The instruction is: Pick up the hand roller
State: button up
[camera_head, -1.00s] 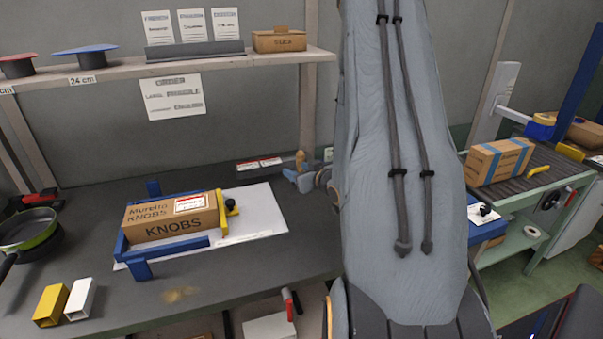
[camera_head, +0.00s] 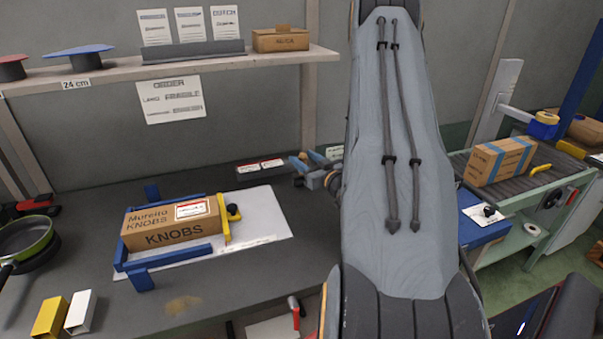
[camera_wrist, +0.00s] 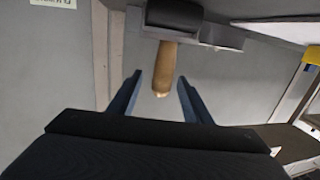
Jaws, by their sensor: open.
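The hand roller (camera_wrist: 165,68) shows in the wrist view as a tan wooden handle with a dark part at its upper end, beside a grey bracket. In the head view its tan handle (camera_head: 303,155) is small, at the back of the dark bench near the wall. My gripper (camera_wrist: 160,88) is open, with one blue finger on each side of the handle's end and gaps visible between. In the head view my gripper (camera_head: 309,161) is at the handle, left of my arm. The roller's dark end is mostly hidden in the head view.
A dark rail with red-white labels (camera_head: 262,167) lies left of the roller. A KNOBS box (camera_head: 170,225) sits in a blue frame on the bench (camera_head: 240,285). A shelf (camera_head: 210,67) runs above. A conveyor with a carton (camera_head: 498,160) is at the right.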

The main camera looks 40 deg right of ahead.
jog(key=shift+w+d+p, duration=0.1)
jog(key=shift+w+p, duration=0.75)
jog(key=shift+w, duration=1.5)
grip_shut()
